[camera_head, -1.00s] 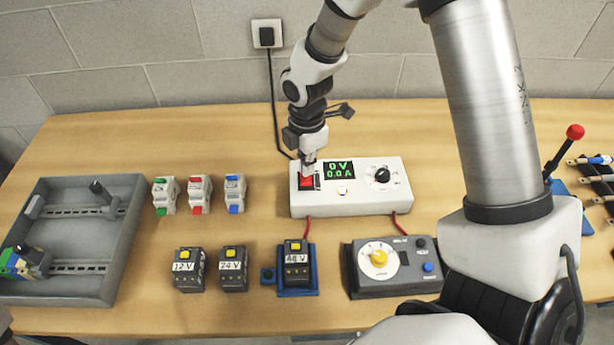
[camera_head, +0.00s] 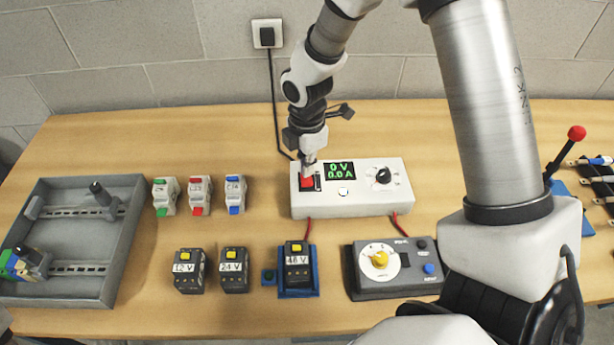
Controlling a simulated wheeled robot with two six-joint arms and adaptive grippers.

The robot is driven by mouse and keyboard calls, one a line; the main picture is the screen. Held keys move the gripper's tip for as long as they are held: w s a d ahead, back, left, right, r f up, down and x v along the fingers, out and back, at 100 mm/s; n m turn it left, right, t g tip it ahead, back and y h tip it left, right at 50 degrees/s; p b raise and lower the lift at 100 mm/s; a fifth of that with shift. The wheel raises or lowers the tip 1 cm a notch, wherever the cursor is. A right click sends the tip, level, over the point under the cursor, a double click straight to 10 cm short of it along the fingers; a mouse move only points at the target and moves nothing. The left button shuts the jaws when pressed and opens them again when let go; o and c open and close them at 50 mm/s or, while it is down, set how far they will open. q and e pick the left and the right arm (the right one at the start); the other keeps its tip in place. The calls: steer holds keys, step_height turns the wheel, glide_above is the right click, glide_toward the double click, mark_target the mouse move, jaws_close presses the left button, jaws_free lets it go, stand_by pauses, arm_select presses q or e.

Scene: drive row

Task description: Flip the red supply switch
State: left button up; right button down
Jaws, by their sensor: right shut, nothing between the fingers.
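The red supply switch (camera_head: 306,183) is at the left end of the white power supply (camera_head: 350,206), which stands at the back middle of the table. The supply's display (camera_head: 339,170) is lit and reads 0 V and 0.0 A in green. My right gripper (camera_head: 308,173) is shut and empty. It points down with its fingertips at the red switch and covers part of it. I cannot tell whether the fingertips touch the switch. My left gripper does not show.
A grey tray with rails (camera_head: 128,235) stands at the left. Several small breakers (camera_head: 200,196) and labelled modules (camera_head: 233,270) stand between it and the supply. A grey control box (camera_head: 395,285) is in front. A red-knobbed lever (camera_head: 576,133) is at the right.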

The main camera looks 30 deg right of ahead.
mark_target(307, 181)
steer(key=shift+f+b, duration=0.7)
steer(key=shift+f, duration=0.9)
stand_by(0.6)
step_height(307, 181, up, 7)
steer(key=p, duration=0.8)
steer(key=shift+r, duration=0.15)
